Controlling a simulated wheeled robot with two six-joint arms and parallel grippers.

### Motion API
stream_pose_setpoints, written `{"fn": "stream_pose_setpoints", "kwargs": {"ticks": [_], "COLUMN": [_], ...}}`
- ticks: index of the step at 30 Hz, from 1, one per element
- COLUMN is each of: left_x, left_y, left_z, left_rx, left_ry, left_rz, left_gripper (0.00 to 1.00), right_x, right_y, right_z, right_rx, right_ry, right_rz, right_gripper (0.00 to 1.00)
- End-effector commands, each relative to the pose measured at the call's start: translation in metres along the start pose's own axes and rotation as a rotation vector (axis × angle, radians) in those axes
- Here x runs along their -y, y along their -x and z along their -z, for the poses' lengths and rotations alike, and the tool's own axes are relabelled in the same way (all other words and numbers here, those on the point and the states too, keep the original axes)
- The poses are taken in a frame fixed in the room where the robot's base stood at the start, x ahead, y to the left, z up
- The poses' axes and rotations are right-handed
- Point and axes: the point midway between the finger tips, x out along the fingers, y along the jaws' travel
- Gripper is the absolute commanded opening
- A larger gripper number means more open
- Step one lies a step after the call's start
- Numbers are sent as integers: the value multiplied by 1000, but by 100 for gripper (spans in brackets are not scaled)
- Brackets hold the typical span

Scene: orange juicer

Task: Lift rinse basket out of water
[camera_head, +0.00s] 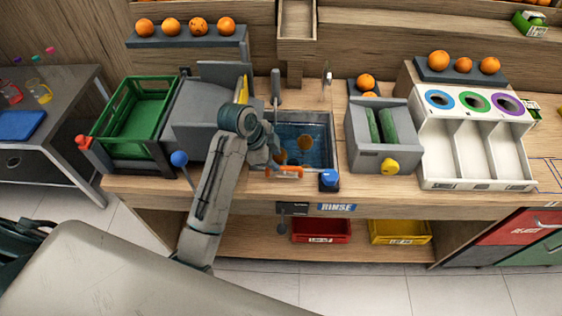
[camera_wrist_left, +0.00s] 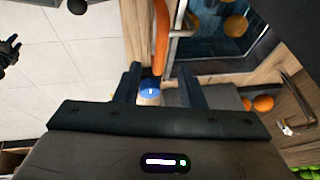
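The rinse basket's orange handle (camera_head: 289,172) lies along the front edge of the water-filled sink (camera_head: 328,150). In the left wrist view the handle (camera_wrist_left: 161,35) runs up from between the fingertips, with a gap visible on both sides. My left gripper (camera_wrist_left: 158,72) is open, with nothing pinched; it also shows in the head view at the handle's left end (camera_head: 272,164). Orange fruit (camera_head: 305,143) shows in the blue water. The basket body is mostly hidden by water and my arm. My right gripper is not clearly seen in either view.
A blue button (camera_head: 329,178) stands just right of the handle. A grey unit with green pads (camera_head: 380,158) and a white three-bin sorter (camera_head: 475,182) stand farther right. A grey machine (camera_head: 187,120) and a green crate (camera_head: 97,128) are left. A tap (camera_head: 275,88) rises behind the sink.

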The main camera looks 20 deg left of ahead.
Motion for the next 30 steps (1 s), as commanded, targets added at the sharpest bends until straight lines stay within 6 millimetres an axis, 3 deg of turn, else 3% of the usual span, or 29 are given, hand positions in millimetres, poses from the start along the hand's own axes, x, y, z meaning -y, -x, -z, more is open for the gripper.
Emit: {"fn": "stream_pose_setpoints", "kwargs": {"ticks": [9,20,26,30], "left_x": [0,0,0,0], "left_y": [-45,-52,-52,-52], "left_z": [1,0,0,0], "left_rx": [0,0,0,0], "left_ry": [2,1,1,1], "left_rz": [-1,2,1,1], "left_gripper": [36,36,1,0], "right_x": [-1,-1,-1,-1], "right_y": [13,14,14,14], "right_z": [1,1,1,1], "right_rx": [0,0,0,0], "right_ry": [0,0,0,0], "right_rz": [0,0,1,1], "right_gripper": [36,36,36,36]}}
